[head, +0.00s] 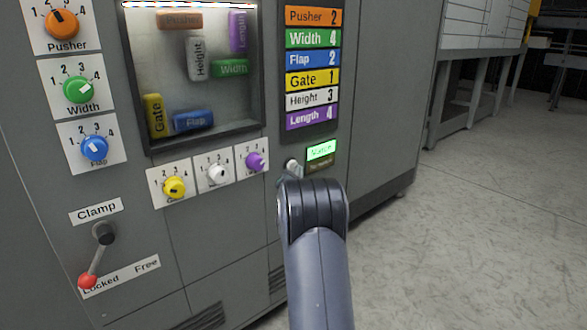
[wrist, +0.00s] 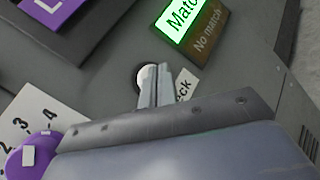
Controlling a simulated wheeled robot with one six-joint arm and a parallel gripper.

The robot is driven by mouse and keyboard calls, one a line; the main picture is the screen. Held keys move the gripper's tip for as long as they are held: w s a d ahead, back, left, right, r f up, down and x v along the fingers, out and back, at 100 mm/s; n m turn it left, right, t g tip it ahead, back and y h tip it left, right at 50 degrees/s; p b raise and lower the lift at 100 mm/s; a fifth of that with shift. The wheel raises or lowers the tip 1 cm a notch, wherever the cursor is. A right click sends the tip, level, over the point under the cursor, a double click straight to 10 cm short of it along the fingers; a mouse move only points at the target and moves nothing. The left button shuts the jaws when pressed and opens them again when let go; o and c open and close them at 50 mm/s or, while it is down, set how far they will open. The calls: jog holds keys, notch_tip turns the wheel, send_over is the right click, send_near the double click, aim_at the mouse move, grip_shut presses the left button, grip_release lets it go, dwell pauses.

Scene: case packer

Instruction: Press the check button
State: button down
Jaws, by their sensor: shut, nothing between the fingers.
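The check button is a round pale button (wrist: 143,78) on the grey panel in the wrist view, partly hidden behind my fingertips. My gripper (wrist: 155,72) is shut and empty, with its tips over the button's right part. I cannot tell whether the tips touch it. A white label (wrist: 185,88) ending in "ck" is partly covered by the fingers. In the head view my gripper (head: 292,168) is at the panel below the coloured list, mostly hidden by my wrist. The green "Match" lamp (head: 320,150) is lit; the "No match" field (wrist: 206,38) below it is dark.
A purple Length dial (head: 256,161) is left of my gripper, beside white (head: 217,174) and yellow (head: 174,187) dials. The clamp lever (head: 95,258) points to Locked. A window (head: 150,95) shows several coloured blocks. The floor (head: 480,220) at right is clear.

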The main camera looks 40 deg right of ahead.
jog(key=shift+s, duration=0.35)
jog(key=s+b, duration=0.1)
jog(key=s, duration=0.4)
jog(key=shift+d+b, duration=0.2)
jog(key=shift+b, duration=0.2)
jog(key=shift+w, duration=0.1)
jog(key=shift+s+d+b, duration=0.2)
jog(key=shift+s+b, duration=1)
jog(key=shift+s, duration=0.8)
